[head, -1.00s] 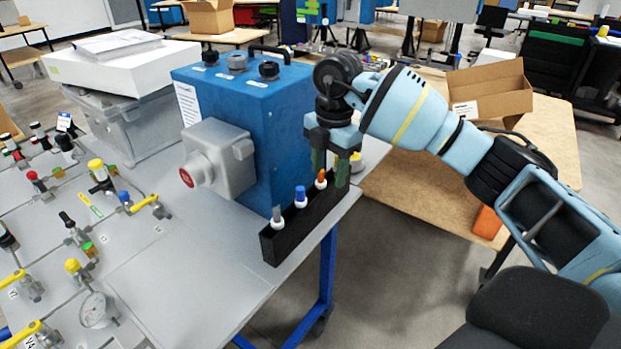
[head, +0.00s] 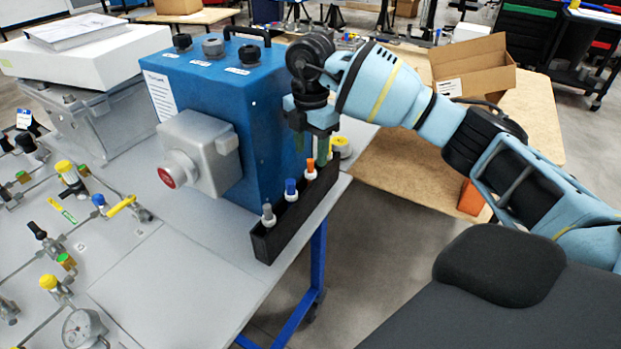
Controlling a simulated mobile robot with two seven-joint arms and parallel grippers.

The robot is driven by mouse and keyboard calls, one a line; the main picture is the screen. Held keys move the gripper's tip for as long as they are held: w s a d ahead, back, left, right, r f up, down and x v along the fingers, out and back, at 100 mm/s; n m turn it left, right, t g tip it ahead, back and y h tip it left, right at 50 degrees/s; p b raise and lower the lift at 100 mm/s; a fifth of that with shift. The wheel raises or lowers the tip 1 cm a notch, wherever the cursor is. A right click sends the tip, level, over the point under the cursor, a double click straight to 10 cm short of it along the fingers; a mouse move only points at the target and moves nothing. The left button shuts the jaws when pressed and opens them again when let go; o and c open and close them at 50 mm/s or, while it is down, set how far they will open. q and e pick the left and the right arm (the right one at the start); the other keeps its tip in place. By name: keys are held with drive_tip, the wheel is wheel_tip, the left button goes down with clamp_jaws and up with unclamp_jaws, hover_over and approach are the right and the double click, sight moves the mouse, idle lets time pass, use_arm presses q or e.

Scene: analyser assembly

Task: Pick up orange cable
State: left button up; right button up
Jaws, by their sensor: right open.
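The orange cable (head: 310,166) stands upright with its orange end up and a white collar below, in the far end of a black holder (head: 294,218) at the table edge. A blue cable (head: 291,187) and a grey cable (head: 268,212) stand in the same holder. My right gripper (head: 312,154) points down right at the orange cable, its two green-tipped fingers apart on either side of the orange end in the picture. It holds nothing. I cannot tell whether a finger touches the cable. My left gripper is out of view.
A blue box (head: 272,110) with a grey switch stands close beside the holder and gripper. Valves and a gauge (head: 84,327) fill the left. The table front (head: 185,270) is bare.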

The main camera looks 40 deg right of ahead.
sight(311, 160)
wheel_tip(311, 160, down, 5)
drive_tip(key=shift+r, duration=0.1)
drive_tip(key=c, duration=1)
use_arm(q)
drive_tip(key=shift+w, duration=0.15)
use_arm(e)
drive_tip(key=shift+r, duration=0.1)
